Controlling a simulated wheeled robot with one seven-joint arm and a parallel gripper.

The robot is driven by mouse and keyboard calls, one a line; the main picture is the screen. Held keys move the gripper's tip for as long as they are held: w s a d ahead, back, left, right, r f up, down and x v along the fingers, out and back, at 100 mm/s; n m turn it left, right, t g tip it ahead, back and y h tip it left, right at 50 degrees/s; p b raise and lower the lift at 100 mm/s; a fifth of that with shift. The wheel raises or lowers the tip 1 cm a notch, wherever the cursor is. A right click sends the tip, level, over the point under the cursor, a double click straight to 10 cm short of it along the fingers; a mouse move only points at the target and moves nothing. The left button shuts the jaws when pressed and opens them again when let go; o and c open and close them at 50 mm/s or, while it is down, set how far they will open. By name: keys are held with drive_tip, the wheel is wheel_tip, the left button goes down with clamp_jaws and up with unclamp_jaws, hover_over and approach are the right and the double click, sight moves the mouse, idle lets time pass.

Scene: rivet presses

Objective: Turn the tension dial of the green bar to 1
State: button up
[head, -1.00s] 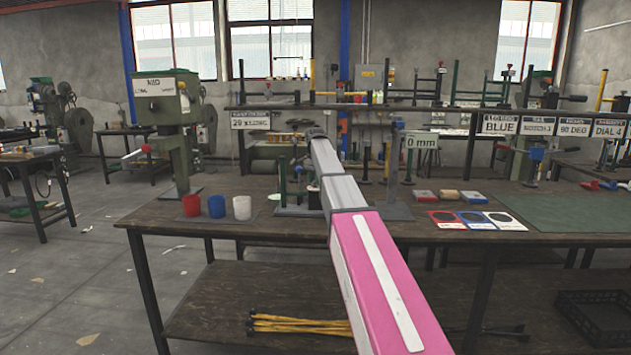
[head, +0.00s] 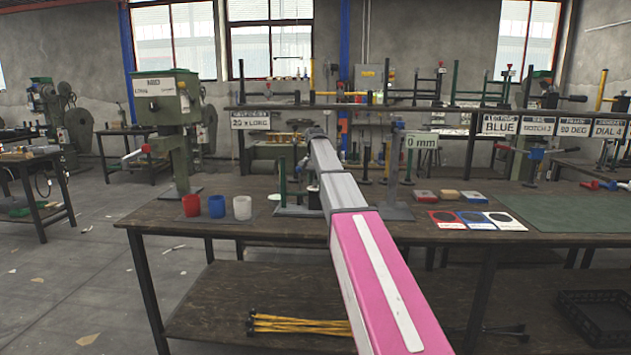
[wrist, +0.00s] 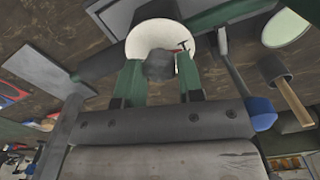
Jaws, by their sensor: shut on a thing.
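In the wrist view, the two green fingers of my gripper (wrist: 160,84) are closed on the dark grey dial knob (wrist: 160,65). The white dial face (wrist: 144,42) lies behind the knob. A small dark and red mark shows on its right side, but I cannot read the dial's numbers. The green bar (wrist: 228,12) runs past the dial toward the upper right. In the head view my arm hides the gripper and the dial.
In the wrist view a blue-tipped lever (wrist: 261,113) and a wooden-handled tool (wrist: 292,100) are close on the right. A grey plate (wrist: 62,122) stands left. The head view shows red (head: 191,205), blue (head: 216,206) and white (head: 242,207) cups on the bench.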

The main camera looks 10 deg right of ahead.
sight(316, 181)
drive_tip(key=o, duration=0.9)
wheel_tip(316, 181, up, 11)
drive_tip(key=shift+f, duration=0.1)
idle(0.3)
